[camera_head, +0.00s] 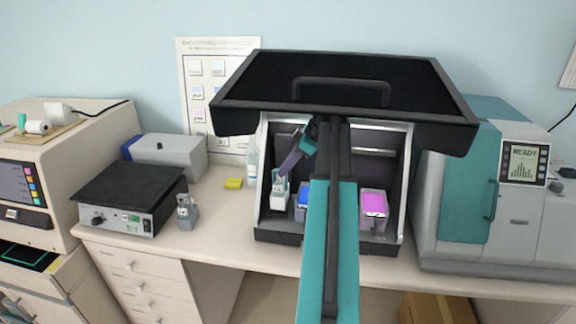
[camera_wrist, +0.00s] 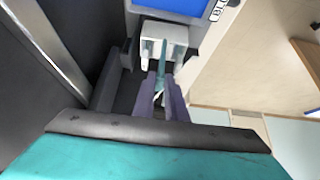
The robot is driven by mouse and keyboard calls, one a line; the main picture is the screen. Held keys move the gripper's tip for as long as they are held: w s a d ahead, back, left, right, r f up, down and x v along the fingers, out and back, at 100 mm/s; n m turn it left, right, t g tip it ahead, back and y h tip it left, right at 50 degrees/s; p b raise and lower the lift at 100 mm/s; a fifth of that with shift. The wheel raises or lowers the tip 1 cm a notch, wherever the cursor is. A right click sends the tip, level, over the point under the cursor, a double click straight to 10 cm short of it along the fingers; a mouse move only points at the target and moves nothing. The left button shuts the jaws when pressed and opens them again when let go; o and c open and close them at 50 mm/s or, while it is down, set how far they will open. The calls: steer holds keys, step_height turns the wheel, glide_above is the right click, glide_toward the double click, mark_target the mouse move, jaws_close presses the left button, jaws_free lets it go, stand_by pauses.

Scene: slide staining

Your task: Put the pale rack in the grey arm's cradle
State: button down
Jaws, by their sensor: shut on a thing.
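The pale rack (camera_head: 279,198) is inside the open staining machine, at its left side, upright as far as I can tell. In the wrist view the rack (camera_wrist: 178,38) is a pale block with a thin teal handle. My gripper (camera_head: 283,173) reaches down into the machine from the right. Its purple fingers (camera_wrist: 161,84) are shut on the rack's teal handle. I cannot make out the grey arm's cradle clearly, nor whether the rack's underside touches anything.
A blue bath (camera_head: 302,203) is just right of the rack and a pink bath (camera_head: 374,204) is farther right. The black lid (camera_head: 400,85) is raised above.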

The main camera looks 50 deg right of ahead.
steer(key=shift+f+b, duration=0.55)
steer(key=shift+f, duration=0.5)
stand_by(0.4)
steer(key=c, duration=1.7)
jaws_free()
steer(key=shift+s+r, duration=0.1)
steer(key=shift+b+v, duration=1.7)
steer(key=shift+v, duration=4.2)
